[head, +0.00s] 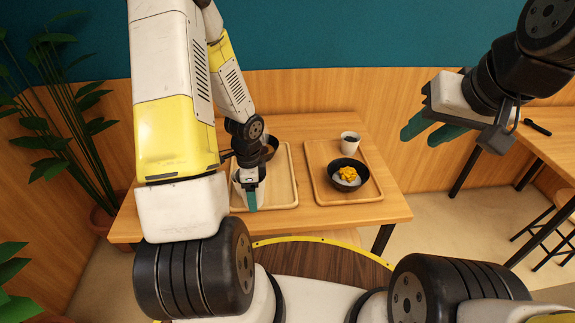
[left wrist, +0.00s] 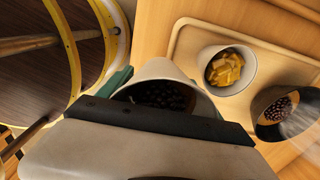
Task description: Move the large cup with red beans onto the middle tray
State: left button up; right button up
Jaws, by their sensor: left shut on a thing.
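My left gripper (head: 252,205) is low over the near side of the left visible tray (head: 284,193). In the left wrist view it is shut on a white cup (left wrist: 168,69) with dark beans inside, the cup between the teal fingers. In the head view my arm and gripper hide most of this cup. I cannot tell whether its base touches anything. My right gripper (head: 419,140) is open and empty, raised at the right. A tray in the left wrist view (left wrist: 182,45) bears a white cup of yellow pieces (left wrist: 228,70) and a dark bowl with beans (left wrist: 275,112).
The right tray (head: 322,188) holds a black bowl with yellow topping (head: 348,175) and a white cup with dark contents (head: 350,144). A black bowl (head: 269,149) stands behind my left gripper. A plant (head: 60,120) is at the left. The table's (head: 385,209) front right corner is clear.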

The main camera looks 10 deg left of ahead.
pick_arm(q)
jog(key=w+d, duration=0.1)
jog(key=w, duration=0.2)
jog(key=w+d, duration=0.2)
jog(key=w, duration=0.2)
jog(key=w+d+f, duration=0.1)
jog(key=w+d, duration=0.1)
jog(key=w, duration=0.2)
jog(key=shift+w+d, duration=0.1)
jog(key=shift+d, duration=0.1)
jog(key=shift+w+f, duration=0.2)
jog(key=shift+f, duration=1.65)
jog(key=o, duration=1.8)
jog(key=shift+f, duration=0.15)
jog(key=shift+c, duration=0.2)
